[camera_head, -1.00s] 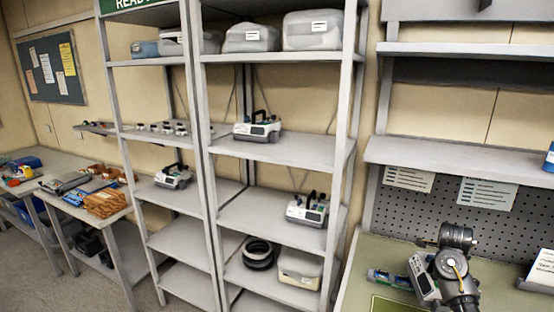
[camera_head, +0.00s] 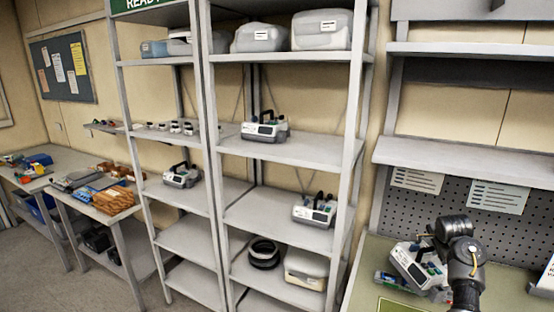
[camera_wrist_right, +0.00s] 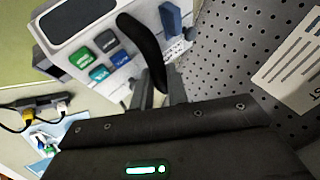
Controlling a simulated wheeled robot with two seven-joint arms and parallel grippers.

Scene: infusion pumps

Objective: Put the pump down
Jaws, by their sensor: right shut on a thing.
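The held pump (camera_head: 408,264) is a white and grey box with coloured buttons and a black handle, tilted, at the lower right of the head view by the workbench (camera_head: 372,275). My right gripper (camera_head: 436,262) is shut on its handle. In the right wrist view, the gripper (camera_wrist_right: 158,92) closes on the black handle (camera_wrist_right: 140,38), and the pump (camera_wrist_right: 95,50) shows green, blue and teal buttons and a dark screen. Whether the pump's underside touches the bench is hidden. My left gripper is not in view.
Other pumps stand on the shelving: one on the upper middle shelf (camera_head: 265,128), one below right (camera_head: 314,210), one at left (camera_head: 181,175). A pegboard (camera_head: 445,212) rises behind the bench. A small coloured item and dark cable (camera_wrist_right: 38,108) lie near the pump.

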